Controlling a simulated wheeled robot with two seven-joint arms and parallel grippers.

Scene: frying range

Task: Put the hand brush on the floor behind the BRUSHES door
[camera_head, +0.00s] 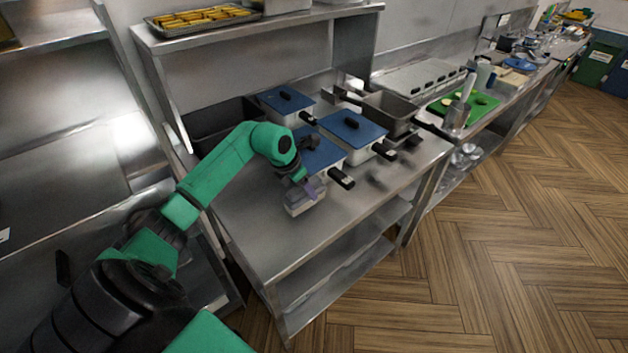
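My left gripper (304,182) is low over the front part of the steel counter (262,222), its fingers pointing down. I cannot tell whether this block is the hand brush. No other hand brush can be made out on the visible floor (480,250). No door marked BRUSHES is in view. My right gripper is not in view.
Blue-lidded containers (352,130) with black handles stand close behind the gripper. A metal pan (390,112) is behind them, and a green board (472,105) is further right. A shelf (260,30) holds a tray of yellow food (203,18). The floor at right is clear.

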